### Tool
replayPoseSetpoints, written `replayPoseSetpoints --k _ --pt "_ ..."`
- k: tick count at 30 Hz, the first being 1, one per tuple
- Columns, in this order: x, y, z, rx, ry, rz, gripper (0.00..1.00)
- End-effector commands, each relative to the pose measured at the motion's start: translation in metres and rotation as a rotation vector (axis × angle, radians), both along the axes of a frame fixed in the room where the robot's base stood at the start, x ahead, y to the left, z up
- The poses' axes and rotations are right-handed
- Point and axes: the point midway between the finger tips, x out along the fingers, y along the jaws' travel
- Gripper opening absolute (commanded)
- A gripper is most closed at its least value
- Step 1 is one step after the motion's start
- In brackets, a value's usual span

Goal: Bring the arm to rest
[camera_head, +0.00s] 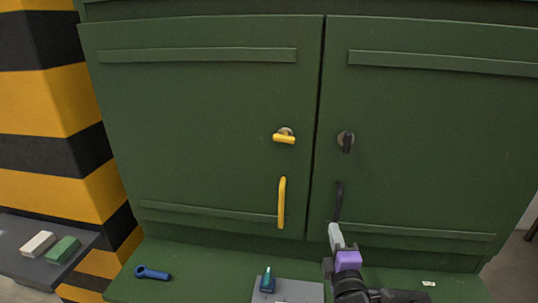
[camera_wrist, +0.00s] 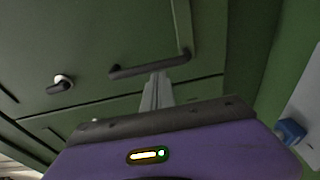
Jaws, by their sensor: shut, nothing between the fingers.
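My gripper (camera_head: 336,236) is in front of the right door of a green cabinet, at the lower end of that door's black handle (camera_head: 338,202). Its fingers are shut with nothing between them. In the wrist view the shut fingers (camera_wrist: 156,88) point toward the black handle (camera_wrist: 150,65). I cannot tell whether they touch it. The purple body of my gripper fills the bottom of that view. The right door (camera_head: 430,140) and the left door (camera_head: 200,120) both look closed.
The left door has a yellow knob (camera_head: 284,138) and yellow handle (camera_head: 282,203); the right has a black knob (camera_head: 346,141). A blue tool (camera_head: 152,273) and a teal-handled item (camera_head: 268,280) lie on the ledge below. A striped pillar (camera_head: 50,100) and grey shelf (camera_head: 25,260) with blocks stand left.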

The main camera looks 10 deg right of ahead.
Motion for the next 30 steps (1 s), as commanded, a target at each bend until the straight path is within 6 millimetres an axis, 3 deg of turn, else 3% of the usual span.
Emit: replayPoseSetpoints --k 4,7,14,20,30 --pt "0.000 0.005 0.010 0.108 -0.051 0.021 0.00" --pt "-0.005 0.013 0.034 0.247 -0.136 0.063 0.00" --pt "-0.063 0.029 0.025 0.577 -0.212 0.156 0.00" --pt "-0.130 0.038 0.001 0.836 -0.217 0.207 0.00" --pt "-0.264 0.045 -0.031 1.263 -0.168 0.210 0.00"
